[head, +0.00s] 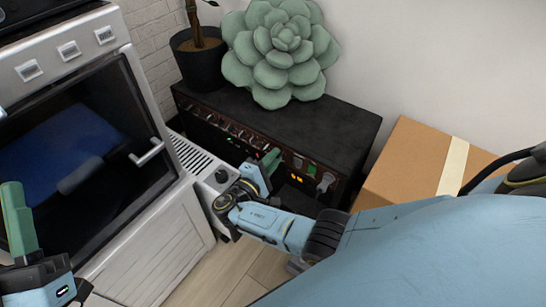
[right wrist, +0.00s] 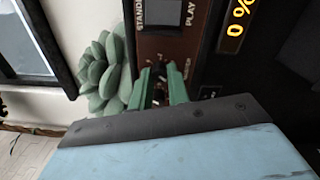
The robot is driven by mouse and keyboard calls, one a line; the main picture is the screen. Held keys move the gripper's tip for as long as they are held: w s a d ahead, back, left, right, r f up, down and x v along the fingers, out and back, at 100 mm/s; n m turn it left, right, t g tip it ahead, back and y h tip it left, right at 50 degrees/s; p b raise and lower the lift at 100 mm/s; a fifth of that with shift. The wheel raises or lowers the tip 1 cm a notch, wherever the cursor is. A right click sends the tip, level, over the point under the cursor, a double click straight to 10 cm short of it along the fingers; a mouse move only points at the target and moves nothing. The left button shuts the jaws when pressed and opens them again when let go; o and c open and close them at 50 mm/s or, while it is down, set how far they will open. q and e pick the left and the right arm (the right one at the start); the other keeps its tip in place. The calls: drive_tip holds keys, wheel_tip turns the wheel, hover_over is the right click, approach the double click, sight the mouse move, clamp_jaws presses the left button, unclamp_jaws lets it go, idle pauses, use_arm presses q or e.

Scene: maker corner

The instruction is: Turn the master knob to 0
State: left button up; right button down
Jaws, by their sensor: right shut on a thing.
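The master knob (right wrist: 160,92) is a small dark knob on the brown front panel (right wrist: 172,50) of the black amplifier (head: 330,125). My right gripper (head: 270,160) is at that panel, its green fingers on either side of the knob and shut on it, as the right wrist view (right wrist: 159,82) shows. The fingers partly hide the knob, and its pointer is not readable. A display (right wrist: 237,22) beside it glows orange and reads 0 %. My left gripper (head: 18,218) is at the left edge of the head view, away from the amplifier; its finger gap is unclear.
A row of other knobs (head: 225,125) runs along the panel. A green succulent cushion (head: 280,50) and a potted plant (head: 200,65) sit on top. A white oven (head: 85,130) stands left, a white vented unit (head: 195,160) beside it, and a cardboard box (head: 415,165) right.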

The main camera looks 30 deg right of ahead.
use_arm(q)
drive_tip(key=shift+w+f+g, duration=0.25)
drive_tip(key=shift+g, duration=0.15)
use_arm(e)
drive_tip(key=shift+n, duration=0.7)
drive_tip(key=c, duration=1.3)
unclamp_jaws()
drive_tip(key=shift+c, duration=0.2)
drive_tip(key=shift+a, duration=0.1)
use_arm(q)
drive_tip(key=shift+f+p, duration=0.1)
drive_tip(key=shift+p, duration=0.2)
use_arm(e)
drive_tip(key=v, duration=1.3)
drive_tip(key=shift+s, duration=0.15)
drive_tip(key=shift+a, duration=0.1)
